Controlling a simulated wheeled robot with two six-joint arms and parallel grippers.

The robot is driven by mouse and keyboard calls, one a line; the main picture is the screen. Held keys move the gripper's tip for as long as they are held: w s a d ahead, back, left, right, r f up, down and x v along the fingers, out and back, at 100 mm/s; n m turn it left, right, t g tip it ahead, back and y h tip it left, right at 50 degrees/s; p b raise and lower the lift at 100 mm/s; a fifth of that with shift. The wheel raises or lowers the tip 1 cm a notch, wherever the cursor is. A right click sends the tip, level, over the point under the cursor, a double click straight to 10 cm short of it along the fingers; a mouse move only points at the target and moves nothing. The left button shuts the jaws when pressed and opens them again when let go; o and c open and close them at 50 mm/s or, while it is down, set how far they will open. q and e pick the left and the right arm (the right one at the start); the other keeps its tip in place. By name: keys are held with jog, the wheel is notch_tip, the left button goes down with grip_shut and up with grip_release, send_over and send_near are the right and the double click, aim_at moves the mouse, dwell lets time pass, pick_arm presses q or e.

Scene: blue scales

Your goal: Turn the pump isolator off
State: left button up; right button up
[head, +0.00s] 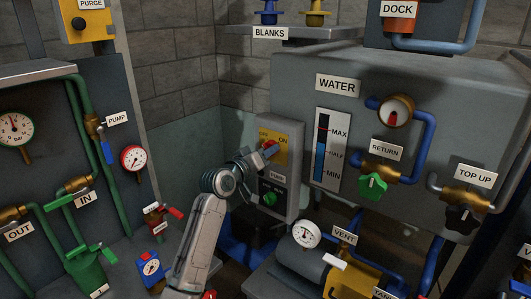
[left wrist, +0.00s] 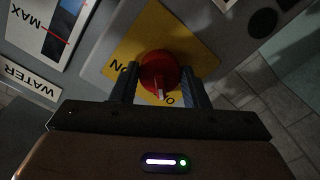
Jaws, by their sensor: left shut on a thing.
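The pump isolator is a red rotary knob (head: 271,146) on a yellow plate (head: 283,156), fixed to a grey box (head: 296,190). The plate carries OFF at its upper left and ON at its upper right in the head view. My left gripper (head: 268,151) is shut on the red knob and partly hides it. In the left wrist view the knob (left wrist: 157,70) sits between the two fingers. Its white mark points down in that picture, near a partly hidden letter O. An N shows beside the left finger. My right gripper is not in view.
A green button (head: 270,198) sits on the box below the isolator. A level gauge (head: 327,150) and a green RETURN valve handle (head: 372,187) are to the right. A panel with gauges and green pipes (head: 45,223) stands at left.

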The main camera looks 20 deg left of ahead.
pick_arm(q)
jog(key=o, duration=1)
jog(key=b+v, duration=0.4)
jog(key=v, duration=0.6)
jog(key=shift+s+a, duration=0.15)
jog(key=shift+s, duration=0.25)
